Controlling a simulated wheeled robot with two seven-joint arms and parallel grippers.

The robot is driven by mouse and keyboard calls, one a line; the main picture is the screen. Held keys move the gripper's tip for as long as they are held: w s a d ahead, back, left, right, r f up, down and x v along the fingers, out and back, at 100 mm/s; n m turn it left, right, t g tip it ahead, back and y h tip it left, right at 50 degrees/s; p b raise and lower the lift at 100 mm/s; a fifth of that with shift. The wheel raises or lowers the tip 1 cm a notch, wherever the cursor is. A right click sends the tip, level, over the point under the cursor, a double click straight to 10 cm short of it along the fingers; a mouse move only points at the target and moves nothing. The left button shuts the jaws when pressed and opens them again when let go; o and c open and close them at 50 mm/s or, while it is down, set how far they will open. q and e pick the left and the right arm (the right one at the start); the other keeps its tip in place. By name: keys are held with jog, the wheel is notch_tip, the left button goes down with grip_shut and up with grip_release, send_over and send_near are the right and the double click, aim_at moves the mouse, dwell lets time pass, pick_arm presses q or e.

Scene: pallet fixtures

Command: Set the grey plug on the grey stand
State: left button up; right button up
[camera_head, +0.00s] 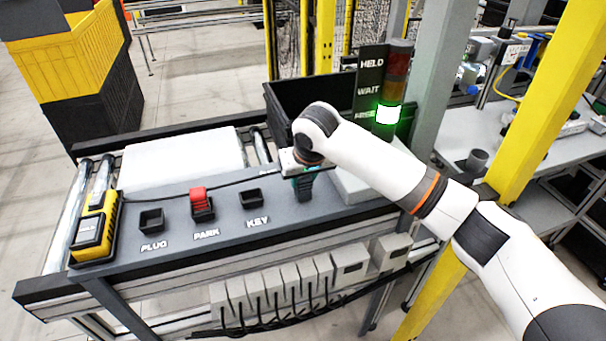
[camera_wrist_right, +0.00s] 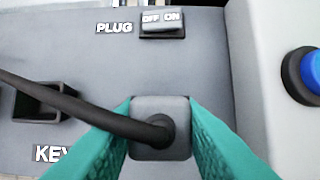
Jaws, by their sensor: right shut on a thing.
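The grey plug (camera_wrist_right: 160,125) is a block with a black cable leaving its top; it sits between the teal fingers of my right gripper (camera_wrist_right: 162,135). In the head view my right gripper (camera_head: 303,186) is low over the right part of the grey panel, right of the KEY holder. I cannot tell whether the plug touches the panel. A dark grey square holder marked PLUG (camera_head: 152,221) stands empty at the panel's left; it may be the grey stand. My left gripper is out of view.
The PARK holder (camera_head: 202,205) bears a red piece. The KEY holder (camera_head: 251,197) looks empty. A yellow device (camera_head: 94,228) stands at the far left. A PLUG OFF/ON switch (camera_wrist_right: 162,22) and a blue button (camera_wrist_right: 310,70) are near the plug. The black cable runs left across the panel.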

jog(key=o, duration=1)
jog(key=shift+s+r, duration=0.1)
jog(key=shift+r, duration=0.2)
jog(key=b+v, duration=0.2)
jog(key=v, duration=0.9)
jog(key=shift+s+r, duration=0.15)
jog(key=shift+r, duration=0.05)
